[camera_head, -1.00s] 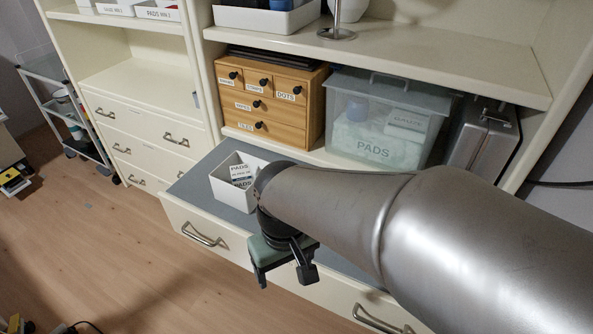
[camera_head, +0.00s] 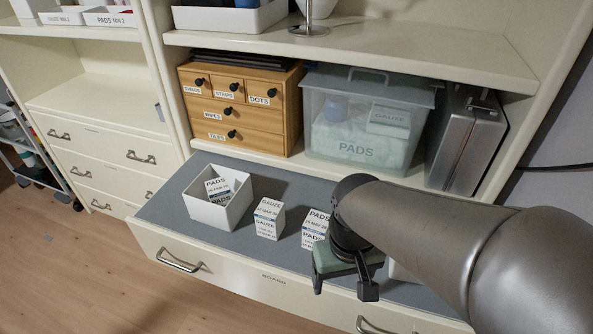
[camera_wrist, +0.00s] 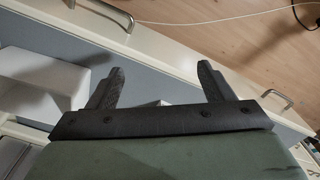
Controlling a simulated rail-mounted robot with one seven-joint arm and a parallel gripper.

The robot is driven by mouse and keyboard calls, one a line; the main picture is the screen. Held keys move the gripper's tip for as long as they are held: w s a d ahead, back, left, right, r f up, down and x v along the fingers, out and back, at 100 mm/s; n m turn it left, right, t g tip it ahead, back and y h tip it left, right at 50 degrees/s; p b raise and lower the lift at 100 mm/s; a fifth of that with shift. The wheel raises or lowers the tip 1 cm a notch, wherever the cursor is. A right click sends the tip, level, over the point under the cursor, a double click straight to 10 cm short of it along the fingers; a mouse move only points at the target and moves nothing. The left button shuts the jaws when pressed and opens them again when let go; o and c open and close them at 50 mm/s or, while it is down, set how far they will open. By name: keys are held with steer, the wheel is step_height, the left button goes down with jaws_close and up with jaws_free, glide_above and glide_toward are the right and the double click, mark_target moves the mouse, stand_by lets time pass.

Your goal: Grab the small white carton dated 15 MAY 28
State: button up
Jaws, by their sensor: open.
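Small white cartons stand on the grey surface of the open drawer in the head view. A GAUZE carton (camera_head: 268,219) stands alone. A PADS carton (camera_head: 315,226) stands right of it, partly hidden by my wrist; its date line seems to read 15 MAY 28, but it is too small to be sure. Another PADS carton (camera_head: 220,188) is inside a white open bin (camera_head: 222,213). My gripper (camera_head: 343,286) is open, low over the drawer's front edge, in front and right of the PADS carton. In the wrist view my gripper (camera_wrist: 162,70) has nothing between its fingertips.
Behind the drawer (camera_head: 160,208) stand a wooden drawer box (camera_head: 240,112), a clear PADS tub (camera_head: 362,120) and a metal case (camera_head: 468,140). A shelf (camera_head: 380,58) overhangs them.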

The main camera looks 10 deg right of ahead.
steer(key=shift+o, duration=0.5)
step_height(320, 180, up, 8)
steer(key=f+m+p, duration=0.1)
steer(key=m+p, duration=0.1)
steer(key=m, duration=0.5)
glide_above(320, 221)
step_height(320, 221, down, 10)
steer(key=shift+f, duration=0.1)
steer(key=shift+w+a+f, duration=0.1)
steer(key=shift+f, duration=1.5)
steer(key=shift+w+a+f, duration=0.1)
steer(key=shift+f, duration=1.45)
steer(key=c, duration=1.1)
